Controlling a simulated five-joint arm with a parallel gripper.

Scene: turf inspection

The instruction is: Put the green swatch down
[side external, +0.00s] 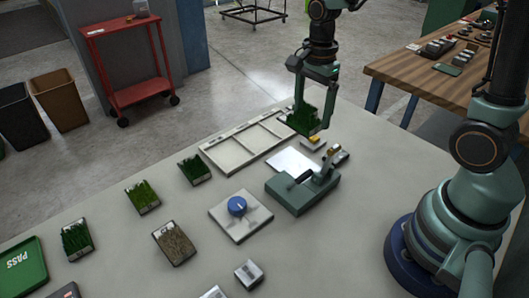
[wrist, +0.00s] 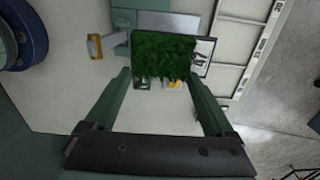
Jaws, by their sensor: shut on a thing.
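The green swatch (side external: 302,118), a small square of dark green turf, is held in my gripper (side external: 312,112) above the table. In the wrist view the green swatch (wrist: 165,58) shows between the tips of the two fingers of my gripper (wrist: 163,75). The jaws are shut on it. In the side view it hangs in the air over the right end of the pale divided tray (side external: 228,157). A white sheet (side external: 292,162) lies on the table in front of the tray, close below the swatch. Part of the tray also shows in the wrist view (wrist: 238,50).
A green device with a lever (side external: 302,192) stands on the table near the white sheet. A white plate with a blue knob (side external: 241,214) is left of it. Several other turf swatches, such as a brown one (side external: 174,243), lie further left. A green PASS tray (side external: 22,268) is at the left edge.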

